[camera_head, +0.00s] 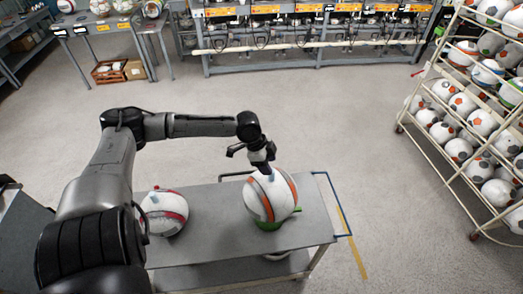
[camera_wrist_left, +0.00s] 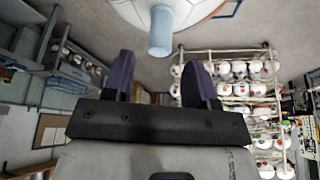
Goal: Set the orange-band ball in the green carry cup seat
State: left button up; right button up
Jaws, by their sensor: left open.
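The orange-band ball (camera_head: 270,197) is white with orange and grey bands. In the head view it sits at the right part of the grey cart top, over the green carry cup seat (camera_head: 268,226). Only parts of the green seat show around its lower side; how fully it is seated cannot be told. My left gripper (camera_head: 262,162) is just above the ball's top. In the left wrist view the gripper (camera_wrist_left: 163,78) is open with nothing between its fingers. A white ball with a light-blue peg (camera_wrist_left: 160,32) shows beyond the fingertips there. My right gripper is not in view.
A red-band ball (camera_head: 164,212) is on the left part of the cart (camera_head: 222,210). A rack of several balls (camera_head: 473,130) stands at the right. Workbenches (camera_head: 310,42) line the back. The floor between is clear.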

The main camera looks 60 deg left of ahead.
pick_arm(q)
jog(key=shift+p+v, duration=1.6)
jog(key=shift+v, duration=1.6)
jog(key=s+d+f+n+g, duration=0.1)
jog(key=s+d+f, duration=1.2)
jog(key=d+f, duration=0.15)
jog(key=s+d+r+n+y, duration=0.1)
jog(key=s+d+n, duration=0.1)
jog(key=d, duration=0.5)
jog(key=s+d+r+n+t+y, duration=0.1)
jog(key=s+d+n, duration=0.1)
jog(key=d, duration=0.6)
jog(key=shift+r+n+y, duration=0.25)
jog(key=shift+n+y, duration=0.05)
jog(key=shift+n, duration=0.1)
jog(key=shift+s+a, duration=0.1)
